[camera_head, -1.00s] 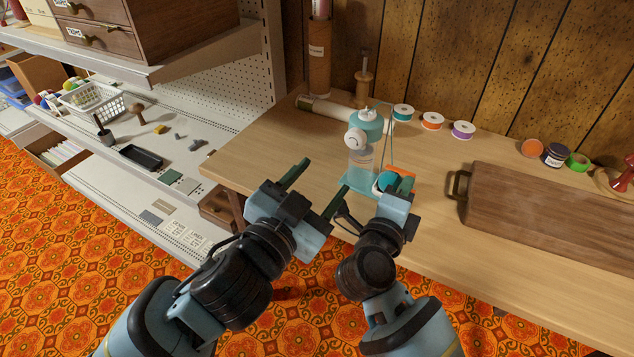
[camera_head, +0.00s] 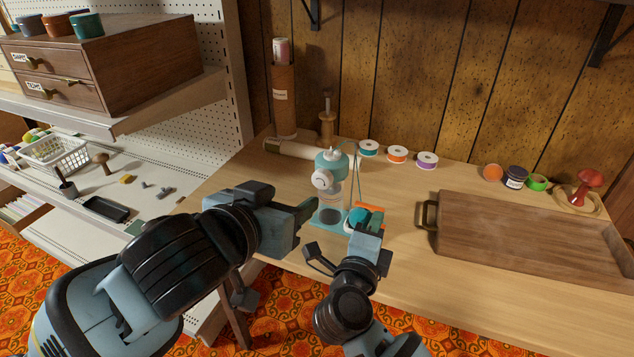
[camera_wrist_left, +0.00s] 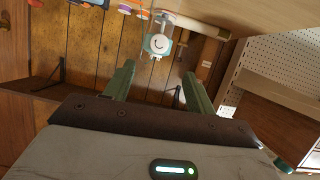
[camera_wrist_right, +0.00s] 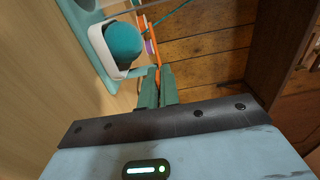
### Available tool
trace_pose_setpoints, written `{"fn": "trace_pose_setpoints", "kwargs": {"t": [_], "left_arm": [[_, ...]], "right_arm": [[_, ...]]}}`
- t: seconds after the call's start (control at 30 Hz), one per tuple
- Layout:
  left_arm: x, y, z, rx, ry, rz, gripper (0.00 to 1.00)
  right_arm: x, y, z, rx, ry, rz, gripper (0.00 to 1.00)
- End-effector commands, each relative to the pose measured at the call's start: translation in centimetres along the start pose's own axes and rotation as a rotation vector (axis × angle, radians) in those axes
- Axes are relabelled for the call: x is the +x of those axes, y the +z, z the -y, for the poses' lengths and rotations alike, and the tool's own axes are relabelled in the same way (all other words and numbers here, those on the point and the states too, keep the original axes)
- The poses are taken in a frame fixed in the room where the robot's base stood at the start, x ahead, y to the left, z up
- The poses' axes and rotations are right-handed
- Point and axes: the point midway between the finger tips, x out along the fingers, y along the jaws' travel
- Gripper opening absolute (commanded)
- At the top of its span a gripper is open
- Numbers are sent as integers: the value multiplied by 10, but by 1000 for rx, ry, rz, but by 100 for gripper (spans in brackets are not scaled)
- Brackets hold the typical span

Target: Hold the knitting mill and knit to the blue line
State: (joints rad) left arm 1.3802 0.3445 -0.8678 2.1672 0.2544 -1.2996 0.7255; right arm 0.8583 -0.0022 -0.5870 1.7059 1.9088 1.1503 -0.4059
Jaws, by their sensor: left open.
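The knitting mill (camera_head: 331,170), teal and white with a round white face and a clear lower cylinder, stands upright on a teal base on the bench. It also shows beyond my left fingers in the left wrist view (camera_wrist_left: 158,43). My left gripper (camera_head: 306,217) is open beside the mill's left side, apart from it and with nothing between its fingers. My right gripper (camera_wrist_right: 158,82) has its fingers close together on a thin orange piece (camera_wrist_right: 157,62) beside the base. A teal yarn ball (camera_wrist_right: 123,40) sits in a white holder there. I cannot make out a blue line.
A wooden tray (camera_head: 520,225) with a metal handle fills the right of the bench. Several thread spools (camera_head: 397,154) stand behind the mill. A pale roll (camera_head: 288,149) lies behind it at left. White shelving (camera_head: 130,150) stands left. Bare bench lies in front of the tray.

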Motion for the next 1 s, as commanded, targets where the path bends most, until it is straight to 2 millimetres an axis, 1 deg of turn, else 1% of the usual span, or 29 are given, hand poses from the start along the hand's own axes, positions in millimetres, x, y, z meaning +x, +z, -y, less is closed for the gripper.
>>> {"fn": "trace_pose_setpoints", "kwargs": {"t": [0.23,0.37,0.47,0.8,1.0], "left_arm": [[-2,-1,-1,-14,3,25,56],[3,-1,-1,-13,3,25,56],[14,-1,-1,-13,2,25,56],[68,0,-1,-12,1,24,56],[96,0,-1,-12,1,23,56]], "right_arm": [[0,0,0,0,0,0,0],[0,0,0,0,0,0,0],[0,0,0,0,0,0,0],[0,0,0,0,0,0,0],[0,0,0,0,0,0,0]]}}
